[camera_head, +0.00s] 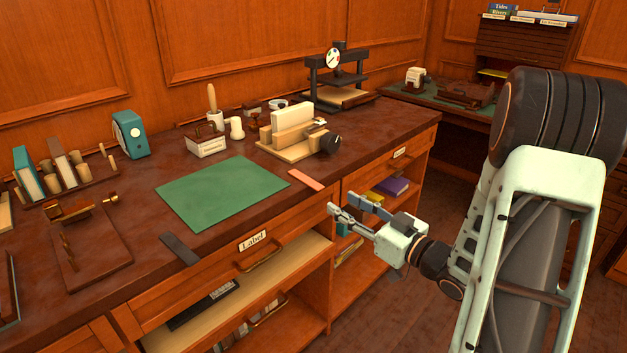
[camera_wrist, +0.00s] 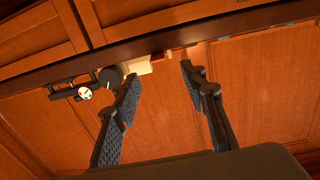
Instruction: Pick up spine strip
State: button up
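Two thin flat strips lie at the front edge of the workbench (camera_head: 130,190) in the head view. One is a salmon-pink strip (camera_head: 306,180), right of the green mat. The other is a dark grey strip (camera_head: 180,249), left of the mat's near corner. I cannot tell which one is the spine strip. My gripper (camera_head: 341,202) is open and empty, in front of the bench, nearer the pink strip and apart from both. Its two spread fingers also show in the wrist view (camera_wrist: 160,73), with nothing between them. I cannot make out either strip there.
A green mat (camera_head: 222,193) lies on the bench. A wooden block stand (camera_head: 290,133), a black press (camera_head: 338,80) and a teal clock-like box (camera_head: 129,134) stand behind it. A wooden rack (camera_head: 68,178) is at left. Drawers and open shelves (camera_head: 285,290) lie below the bench edge.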

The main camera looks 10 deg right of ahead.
aim_at(322, 188)
jog(key=b+x, duration=0.1)
jog(key=x, duration=0.8)
jog(key=shift+w+d, duration=0.15)
jog(key=shift+w, duration=0.05)
jog(key=shift+c, duration=0.4)
jog(key=c, duration=0.7)
